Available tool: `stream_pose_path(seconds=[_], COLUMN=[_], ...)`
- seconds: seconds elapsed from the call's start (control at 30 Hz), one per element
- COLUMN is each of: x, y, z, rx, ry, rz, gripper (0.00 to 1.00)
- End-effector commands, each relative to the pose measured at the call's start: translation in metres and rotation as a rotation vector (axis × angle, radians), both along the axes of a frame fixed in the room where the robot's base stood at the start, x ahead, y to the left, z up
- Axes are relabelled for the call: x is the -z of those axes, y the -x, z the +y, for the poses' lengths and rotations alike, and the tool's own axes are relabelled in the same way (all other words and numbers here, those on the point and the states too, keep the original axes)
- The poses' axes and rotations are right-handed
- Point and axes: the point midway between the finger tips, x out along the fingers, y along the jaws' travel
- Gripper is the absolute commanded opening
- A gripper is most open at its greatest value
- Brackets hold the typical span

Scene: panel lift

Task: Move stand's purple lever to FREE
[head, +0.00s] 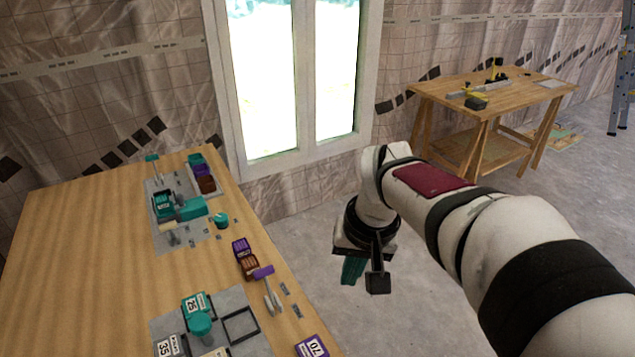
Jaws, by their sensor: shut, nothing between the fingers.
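The purple lever (263,272) has a purple grip on a pale metal shaft and stands near the table's right edge. Its shaft leans up and to the left from its lower end. Two small grey label plates (285,288) lie just right of it; their lettering is too small to read. My gripper (364,278) points down over the floor, right of the table and clear of the lever. Its fingers are shut and empty.
The wooden table (80,250) holds a grey plate with teal and white numbered blocks (195,304) and a purple block marked 70 (312,346). Purple and brown blocks (244,257) sit just behind the lever. A teal device (180,212) stands farther back. A workbench (490,95) is far right.

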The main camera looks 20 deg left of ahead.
Motion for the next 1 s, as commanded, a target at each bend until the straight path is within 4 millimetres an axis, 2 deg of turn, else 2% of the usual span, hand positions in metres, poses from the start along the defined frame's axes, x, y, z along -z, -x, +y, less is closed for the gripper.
stream_pose_path(seconds=[0.03,0.1,0.2,0.3,0.37,0.47,0.9,1.0], x=[0.015,0.036,0.066,0.084,0.09,0.099,0.185,0.175], y=[-0.034,-0.069,-0.092,-0.098,-0.099,-0.103,-0.127,-0.114], z=[0.047,0.11,0.18,0.219,0.229,0.234,0.256,0.243], rx=[-0.13,-0.293,-0.465,-0.555,-0.578,-0.584,-0.578,-0.578], ry=[0.007,0.009,0.009,0.006,0.006,0.006,0.006,0.006], rz=[-0.04,-0.112,-0.189,-0.234,-0.246,-0.25,-0.247,-0.249], gripper=[0.0,0.0,0.0,0.0,0.0,0.0,0.0,0.0])
